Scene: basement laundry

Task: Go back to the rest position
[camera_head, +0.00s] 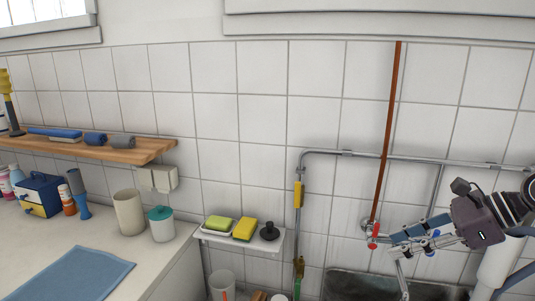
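My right gripper (400,240) comes in from the right edge, with its fingers pointing left in front of the tiled wall and above the sink. Its fingers overlap the tap fittings in the picture, so I cannot tell whether they are apart or closed, or whether they touch anything. The dark wrist housing (480,222) of my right arm is beside it. My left gripper and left arm are not in view.
The sink (362,284) lies below my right gripper, with a red tap handle (374,232) and a copper pipe (391,110) close by. A small shelf (262,247) holds sponges. A wooden shelf (150,150) and a counter (165,257) with containers stand left.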

